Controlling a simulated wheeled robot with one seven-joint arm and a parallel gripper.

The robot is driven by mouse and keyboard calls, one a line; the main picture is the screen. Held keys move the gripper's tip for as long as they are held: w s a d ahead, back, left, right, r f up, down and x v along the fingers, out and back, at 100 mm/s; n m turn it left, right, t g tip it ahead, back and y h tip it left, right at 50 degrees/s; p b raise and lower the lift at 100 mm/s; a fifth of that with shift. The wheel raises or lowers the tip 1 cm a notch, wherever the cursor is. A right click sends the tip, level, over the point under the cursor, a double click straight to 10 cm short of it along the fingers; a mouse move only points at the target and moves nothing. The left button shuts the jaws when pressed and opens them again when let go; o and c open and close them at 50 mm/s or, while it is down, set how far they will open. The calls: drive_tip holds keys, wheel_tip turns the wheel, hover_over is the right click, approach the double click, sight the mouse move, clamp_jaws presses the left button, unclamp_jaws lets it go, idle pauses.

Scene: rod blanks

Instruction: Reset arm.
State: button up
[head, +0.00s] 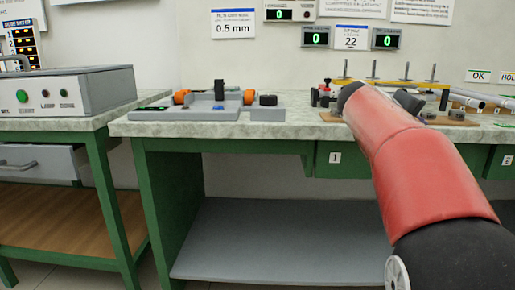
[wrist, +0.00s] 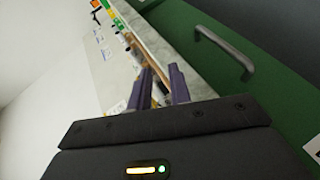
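My arm is red and black and reaches from the lower right over the front of the green bench (head: 230,146) in the head view. My gripper shows in the wrist view as two purple fingers (wrist: 161,78) with a gap between them. It is open, and I see nothing held in it. In the head view the fingers are hidden by my arm.
A grey fixture with orange parts (head: 215,104) stands on the bench top's left. A yellow rack with upright pegs (head: 395,83) and grey rods (head: 485,98) are at right, partly behind my arm. A control box (head: 68,92) stands on the left table. A grey shelf (head: 285,240) lies below.

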drive_tip(key=s+a+f+m+y, duration=0.1)
drive_tip(key=s+a+f+y, duration=0.5)
drive_tip(key=s+a+f, duration=0.6)
drive_tip(key=s+a+f+y, duration=0.6)
drive_tip(key=s+a+f, duration=0.2)
drive_tip(key=s+f, duration=0.75)
wheel_tip(320, 180, up, 13)
drive_tip(key=s+p, duration=0.2)
drive_tip(key=p, duration=1)
drive_tip(key=shift+a+r+m+y+p, duration=0.15)
drive_tip(key=shift+a+m+y+p, duration=0.15)
drive_tip(key=shift+a+y+p, duration=0.1)
